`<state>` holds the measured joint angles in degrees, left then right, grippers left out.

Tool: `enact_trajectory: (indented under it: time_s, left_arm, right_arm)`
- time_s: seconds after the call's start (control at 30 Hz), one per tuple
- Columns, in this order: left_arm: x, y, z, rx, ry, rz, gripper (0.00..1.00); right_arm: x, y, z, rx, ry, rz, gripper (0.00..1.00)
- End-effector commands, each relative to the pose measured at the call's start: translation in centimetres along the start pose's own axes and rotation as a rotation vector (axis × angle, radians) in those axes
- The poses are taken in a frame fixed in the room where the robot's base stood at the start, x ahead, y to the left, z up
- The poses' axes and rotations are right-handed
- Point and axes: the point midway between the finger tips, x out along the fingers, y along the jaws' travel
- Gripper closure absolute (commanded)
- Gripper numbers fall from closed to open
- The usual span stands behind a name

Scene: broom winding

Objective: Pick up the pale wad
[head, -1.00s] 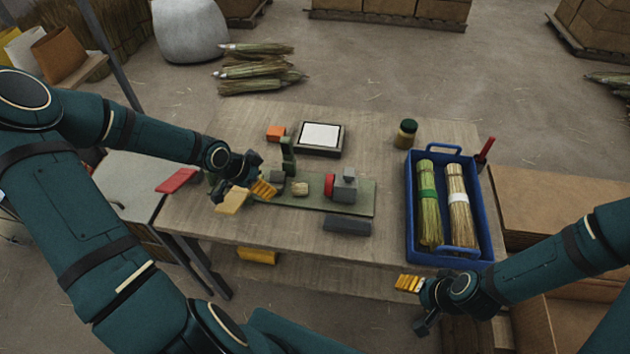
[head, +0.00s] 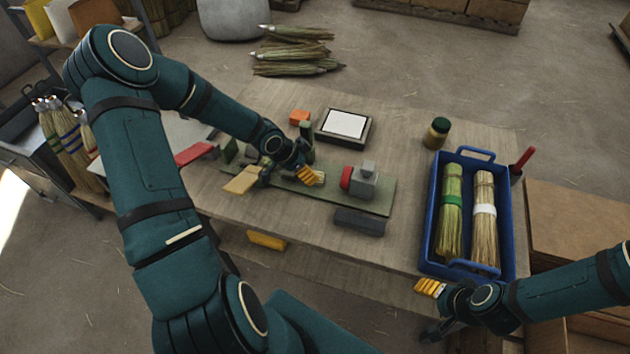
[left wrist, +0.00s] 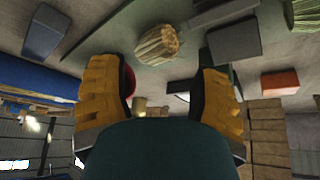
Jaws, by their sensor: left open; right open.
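The pale wad (head: 319,177), a short straw-coloured stub, sits on the green board (head: 377,203) on the workbench. In the head view my left gripper's near fingers partly cover it. In the left wrist view the wad (left wrist: 157,45) shows its cut straw end, beyond and between the yellow fingertips. My left gripper (head: 275,179) is open and empty, close beside the wad; I cannot tell whether a finger touches it. It also shows in the left wrist view (left wrist: 159,88). My right gripper (head: 431,311) is open and empty off the bench's front edge.
A grey block with a red disc (head: 361,183) stands on the board right of the wad. A dark grey block (head: 359,221) lies in front. A blue crate (head: 430,222) with two straw bundles is at the right.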

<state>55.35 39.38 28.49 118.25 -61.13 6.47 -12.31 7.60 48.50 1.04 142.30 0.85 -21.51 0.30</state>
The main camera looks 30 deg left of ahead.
Motion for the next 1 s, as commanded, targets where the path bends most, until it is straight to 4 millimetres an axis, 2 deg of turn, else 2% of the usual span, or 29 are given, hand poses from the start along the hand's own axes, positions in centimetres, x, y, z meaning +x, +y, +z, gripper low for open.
enact_trajectory:
  time_s: [0.13, 0.4, 0.73, 0.77, 0.8, 0.87, 1.0]
  left_arm:
    - [1.1, 0.1, 0.0, 0.001, 0.000, 0.000, 0.37]
    - [4.8, 0.2, -0.1, 0.001, 0.000, 0.000, 0.37]
    - [5.3, 0.2, -0.2, 0.000, 0.001, -0.001, 0.37]
    - [5.3, 0.2, -0.2, 0.000, 0.001, -0.001, 0.38]
    - [5.3, 0.2, -0.2, 0.000, 0.001, -0.001, 0.52]
    - [5.3, 0.2, -0.2, 0.000, 0.001, -0.001, 0.73]
    - [5.3, 0.2, -0.2, -0.001, 0.000, -0.001, 0.76]
  right_arm:
    - [0.6, 0.2, 0.1, 0.000, 0.001, 0.001, 0.34]
    - [2.4, 0.8, 0.7, -0.004, -0.010, 0.001, 0.34]
    - [2.4, 0.8, 0.8, -0.005, -0.014, 0.001, 0.34]
    - [2.4, 0.8, 0.8, -0.005, -0.014, 0.001, 0.34]
    - [2.4, 0.8, 0.8, -0.005, -0.013, 0.001, 0.34]
    - [2.4, 0.8, 0.8, -0.005, -0.013, 0.001, 0.34]
    - [2.4, 0.8, 0.8, -0.005, -0.013, 0.001, 0.34]
